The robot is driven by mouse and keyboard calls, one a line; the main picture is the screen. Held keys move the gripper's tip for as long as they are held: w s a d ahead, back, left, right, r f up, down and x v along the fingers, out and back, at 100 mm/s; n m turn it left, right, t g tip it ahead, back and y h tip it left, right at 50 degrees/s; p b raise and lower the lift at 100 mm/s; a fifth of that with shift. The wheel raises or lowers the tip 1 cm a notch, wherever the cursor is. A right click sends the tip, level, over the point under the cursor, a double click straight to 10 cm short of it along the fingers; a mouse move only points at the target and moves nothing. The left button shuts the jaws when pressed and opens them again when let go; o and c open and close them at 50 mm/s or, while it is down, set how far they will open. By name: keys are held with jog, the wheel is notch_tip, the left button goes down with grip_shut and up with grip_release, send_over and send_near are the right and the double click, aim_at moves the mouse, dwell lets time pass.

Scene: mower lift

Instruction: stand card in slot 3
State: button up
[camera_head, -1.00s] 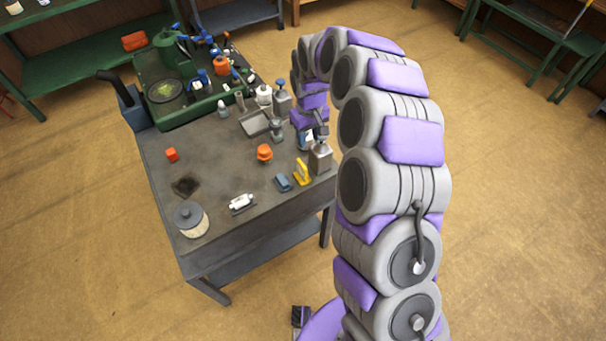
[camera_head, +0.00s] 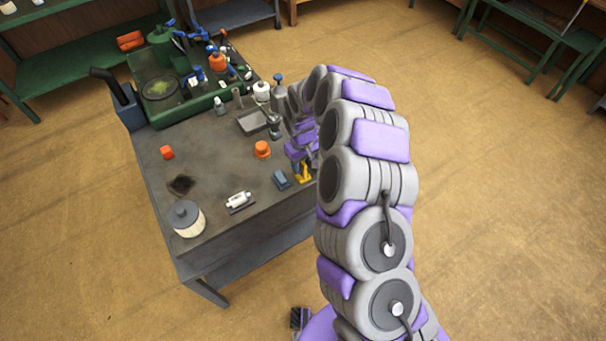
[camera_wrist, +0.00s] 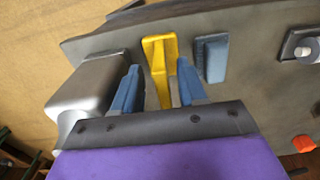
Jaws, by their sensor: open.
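I cannot make out a card or any numbered slot for certain in either view. My gripper (camera_wrist: 158,67) is open, with its two blue fingers apart. A yellow upright piece with a flat base (camera_wrist: 160,52) shows between and beyond the fingertips in the wrist view. I cannot tell whether the fingers touch it. In the head view the yellow piece (camera_head: 304,173) sits near the bench's right edge, partly hidden by my arm. A blue-grey block (camera_wrist: 210,57) stands just right of the yellow piece in the wrist view, and left of it in the head view (camera_head: 281,179).
A silver can (camera_wrist: 95,85) stands close left of the left finger. A green tray (camera_head: 185,112) fills the back.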

jog(key=shift+a+f, duration=0.35)
jog(key=shift+f, duration=0.25)
jog(key=shift+a, duration=0.35)
jog(key=shift+d+r, duration=0.1)
jog(key=shift+d, duration=0.8)
jog(key=c, duration=0.5)
jog(key=shift+a, duration=0.1)
grip_shut()
jog(key=shift+a, duration=0.5)
